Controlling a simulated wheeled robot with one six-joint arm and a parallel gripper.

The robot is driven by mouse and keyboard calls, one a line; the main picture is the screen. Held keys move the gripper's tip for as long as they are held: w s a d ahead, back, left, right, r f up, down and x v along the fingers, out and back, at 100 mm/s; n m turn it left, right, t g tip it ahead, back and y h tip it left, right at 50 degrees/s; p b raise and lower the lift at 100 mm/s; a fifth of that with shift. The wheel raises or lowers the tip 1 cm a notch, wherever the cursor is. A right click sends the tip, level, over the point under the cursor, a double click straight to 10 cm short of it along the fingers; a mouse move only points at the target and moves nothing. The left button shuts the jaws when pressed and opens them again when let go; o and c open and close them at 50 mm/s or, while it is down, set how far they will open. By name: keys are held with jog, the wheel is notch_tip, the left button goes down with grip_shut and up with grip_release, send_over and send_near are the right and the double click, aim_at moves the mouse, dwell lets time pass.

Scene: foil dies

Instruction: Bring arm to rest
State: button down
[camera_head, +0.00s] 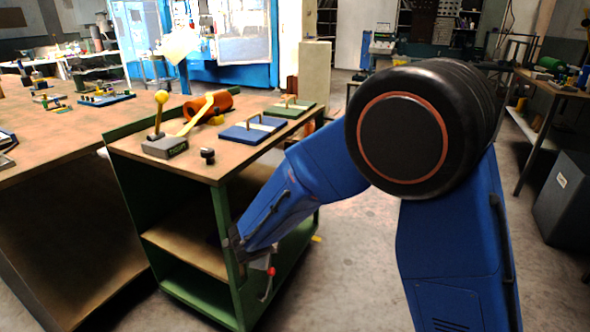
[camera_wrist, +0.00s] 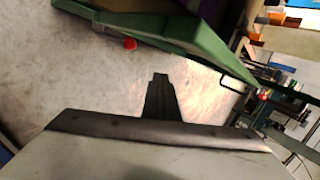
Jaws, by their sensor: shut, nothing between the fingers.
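My blue arm (camera_head: 315,180) reaches down and left from its large black joint. Its end is beside the front corner post of the green cart (camera_head: 221,205). My gripper (camera_wrist: 160,78) shows in the wrist view as one dark narrow shape, its fingers together with nothing between them. It points toward bare floor and the green cart edge (camera_wrist: 190,30). In the head view the fingers cannot be made out clearly against the cart. A small red knob (camera_head: 271,271) shows just below the arm's end; a red ball (camera_wrist: 130,44) shows by the cart edge in the wrist view.
The cart top carries an orange roll (camera_head: 208,106), a grey block with a yellow-knobbed lever (camera_head: 165,146), and blue (camera_head: 252,131) and green (camera_head: 290,110) plates. A wooden workbench (camera_head: 40,140) stands left. Open concrete floor (camera_head: 345,270) lies right of the cart. A dark bin (camera_head: 565,205) stands far right.

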jog(key=s+d+r+m+g+h, duration=0.1)
jog(key=s+d+r+m, duration=0.3)
jog(key=d+m, duration=0.55)
jog(key=s+d+r+m+g, duration=0.1)
jog(key=d+r+m, duration=0.65)
jog(key=d, duration=0.35)
jog(key=s+d+r+m+g+h, duration=0.1)
jog(key=s+d+r+m, duration=0.3)
jog(key=d+m, duration=0.55)
jog(key=s+d+r+m+y, duration=0.1)
jog(key=s+d+m, duration=0.4)
jog(key=s+m, duration=0.5)
jog(key=s+d+r+m+y, duration=0.2)
jog(key=s+d+m, duration=0.3)
jog(key=s+m, duration=0.6)
jog(key=shift+s+d+r+m, duration=0.35)
jog(key=shift+r+m, duration=0.45)
jog(key=shift+m, duration=1.65)
